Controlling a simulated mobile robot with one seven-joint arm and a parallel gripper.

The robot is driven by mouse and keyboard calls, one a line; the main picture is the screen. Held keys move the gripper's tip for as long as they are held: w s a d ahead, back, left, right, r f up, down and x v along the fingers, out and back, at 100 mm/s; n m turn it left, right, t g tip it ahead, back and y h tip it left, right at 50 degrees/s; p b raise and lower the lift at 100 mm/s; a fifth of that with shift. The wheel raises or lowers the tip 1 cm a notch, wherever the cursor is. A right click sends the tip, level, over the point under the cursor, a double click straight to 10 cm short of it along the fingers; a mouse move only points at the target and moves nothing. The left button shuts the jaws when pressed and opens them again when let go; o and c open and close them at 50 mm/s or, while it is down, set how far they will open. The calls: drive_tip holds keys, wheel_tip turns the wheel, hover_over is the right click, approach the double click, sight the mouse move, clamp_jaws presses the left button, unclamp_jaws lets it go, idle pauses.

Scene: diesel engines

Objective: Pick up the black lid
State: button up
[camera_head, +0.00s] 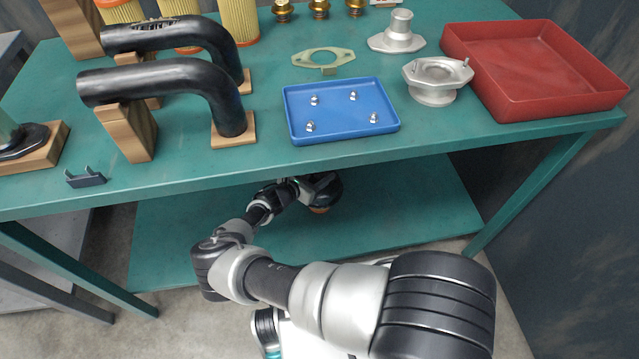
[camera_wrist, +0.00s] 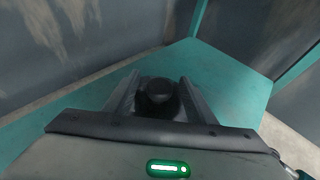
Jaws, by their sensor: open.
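A dark, round piece with a raised knob (camera_wrist: 158,92), which looks like the black lid, shows in the wrist view over the green lower shelf. My gripper (camera_wrist: 160,80) is open, with one finger on each side of this piece. I cannot tell whether the fingers touch it. In the head view my arm reaches under the green table, and a dark rounded shape (camera_head: 327,190) shows by its end at the lower shelf. My wrist hides most of that spot.
The lower shelf (camera_head: 410,205) is otherwise largely bare, below the green tabletop (camera_head: 260,165). On top are black curved pipes (camera_head: 165,78) on wooden blocks, a blue tray (camera_head: 340,137) with several small metal nuts, grey metal fittings (camera_head: 437,80) and a red tray (camera_head: 545,105).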

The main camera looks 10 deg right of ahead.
clamp_jaws()
